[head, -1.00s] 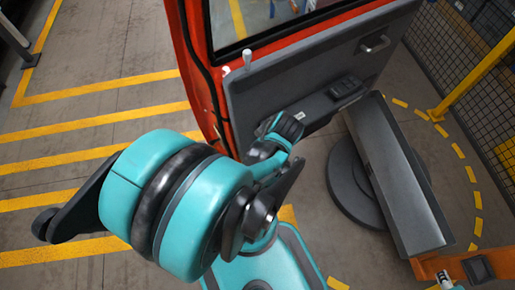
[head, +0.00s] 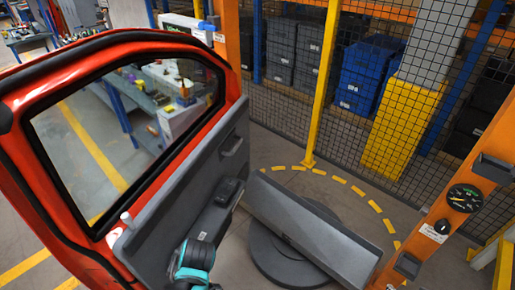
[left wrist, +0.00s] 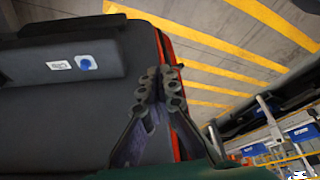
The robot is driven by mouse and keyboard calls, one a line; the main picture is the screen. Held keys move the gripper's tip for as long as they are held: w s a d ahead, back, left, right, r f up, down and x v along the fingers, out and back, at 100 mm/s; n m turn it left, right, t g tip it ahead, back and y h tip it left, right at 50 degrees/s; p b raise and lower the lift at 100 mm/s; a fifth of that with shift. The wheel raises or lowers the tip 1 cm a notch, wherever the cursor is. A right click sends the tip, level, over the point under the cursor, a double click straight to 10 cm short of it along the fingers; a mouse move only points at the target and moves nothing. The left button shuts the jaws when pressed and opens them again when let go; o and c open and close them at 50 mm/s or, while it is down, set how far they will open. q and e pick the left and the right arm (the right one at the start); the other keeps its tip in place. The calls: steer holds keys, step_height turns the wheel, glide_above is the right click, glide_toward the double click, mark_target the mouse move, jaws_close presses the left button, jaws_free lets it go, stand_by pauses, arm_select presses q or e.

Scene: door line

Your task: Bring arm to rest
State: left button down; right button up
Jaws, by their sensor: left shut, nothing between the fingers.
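My left gripper (left wrist: 160,88) shows in the left wrist view with its dark fingers together and nothing between them. The grey door panel (left wrist: 135,60) lies behind and beside it there; I cannot tell whether they touch. In the head view, a turquoise and dark part of my arm (head: 193,262) shows at the bottom, in front of the panel of the red car door (head: 232,120). The fingers cannot be made out in the head view. My right gripper is in neither current view.
A grey slanted box (head: 310,235) on a round dark base stands right of the door. An orange post with a gauge (head: 465,197) is at the right. A mesh fence with a yellow post (head: 326,85) closes off the back. Yellow floor stripes (left wrist: 250,50) show beyond the door.

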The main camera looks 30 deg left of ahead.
arm_select(q)
steer(key=w+d+r+m+t+h, duration=0.1)
steer(key=w+d+r+m+t, duration=0.2)
steer(key=w+d+m, duration=0.2)
steer(key=w+d+r+m+t+h+b, duration=0.1)
steer(key=w+d+r+m, duration=0.3)
steer(key=m, duration=0.5)
steer(key=w+d+r+m+t+h, duration=0.2)
steer(key=w+d+r+m+t, duration=0.1)
steer(key=w+d+m, duration=0.4)
steer(key=w+t, duration=0.1)
steer(key=w, duration=0.2)
steer(key=shift+d+r+t+b, duration=0.3)
steer(key=shift+d, duration=0.05)
